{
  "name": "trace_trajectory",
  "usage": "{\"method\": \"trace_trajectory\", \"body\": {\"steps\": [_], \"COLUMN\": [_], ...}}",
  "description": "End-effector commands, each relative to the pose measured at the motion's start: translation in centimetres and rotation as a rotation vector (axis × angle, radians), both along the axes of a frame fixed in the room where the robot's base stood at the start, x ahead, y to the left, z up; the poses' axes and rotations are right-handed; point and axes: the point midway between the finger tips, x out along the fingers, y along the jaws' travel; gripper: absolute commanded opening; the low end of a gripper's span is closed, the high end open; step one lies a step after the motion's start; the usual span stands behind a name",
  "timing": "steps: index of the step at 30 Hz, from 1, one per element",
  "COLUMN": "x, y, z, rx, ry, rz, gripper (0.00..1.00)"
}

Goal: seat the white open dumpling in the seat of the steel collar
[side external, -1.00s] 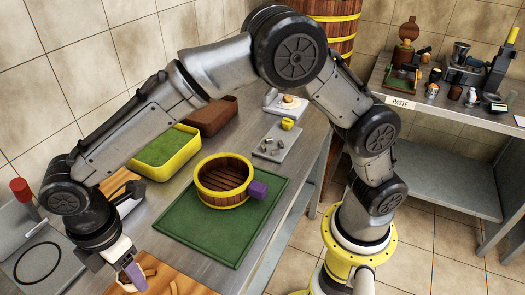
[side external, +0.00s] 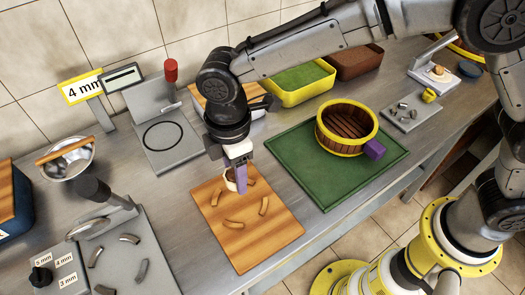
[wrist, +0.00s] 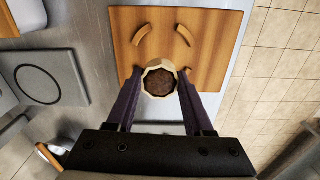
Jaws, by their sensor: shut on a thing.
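My gripper (side external: 240,186) points down over the wooden board, its purple fingers low near the surface. In the wrist view my gripper (wrist: 159,88) is shut on a round, cream-white open dumpling (wrist: 159,65) with a dark brown filling facing the camera. In the side view the dumpling (side external: 229,180) shows as a pale rim beside the fingers, partly hidden by them. I cannot tell whether it touches the board. I cannot pick out the steel collar with certainty in either view.
The wooden board (side external: 245,240) carries several curved tan pieces. A wooden steamer (side external: 327,137) with yellow rims and a purple block (side external: 375,150) stands on a green mat (side external: 310,180). A grey plate (side external: 180,153) with a black circle lies behind. A lever device (side external: 105,215) stands left.

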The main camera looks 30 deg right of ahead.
Motion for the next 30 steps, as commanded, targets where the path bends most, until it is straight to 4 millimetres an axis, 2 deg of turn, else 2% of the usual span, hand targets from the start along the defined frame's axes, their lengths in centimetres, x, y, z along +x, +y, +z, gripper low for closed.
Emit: {"method": "trace_trajectory", "body": {"steps": [2,5,8,11,15,21,26,30], "x": [-0.5,0.1,1.3,2.8,4.7,6.0,5.8,4.6], "y": [-0.6,-2.5,-5.2,-8.9,-14.8,-23.7,-30.8,-36.9], "z": [-0.6,-0.6,-0.5,-0.3,0.1,0.7,1.3,1.7], "rx": [-0.012,-0.018,-0.021,-0.025,-0.025,-0.023,-0.019,-0.016], "ry": [0.012,0.017,0.022,0.027,0.032,0.035,0.036,0.035], "rz": [-0.022,-0.083,-0.165,-0.266,-0.429,-0.666,-0.857,-1.026], "gripper": [0.00,0.00,0.00,0.00,0.00,0.00,0.00,0.00]}}
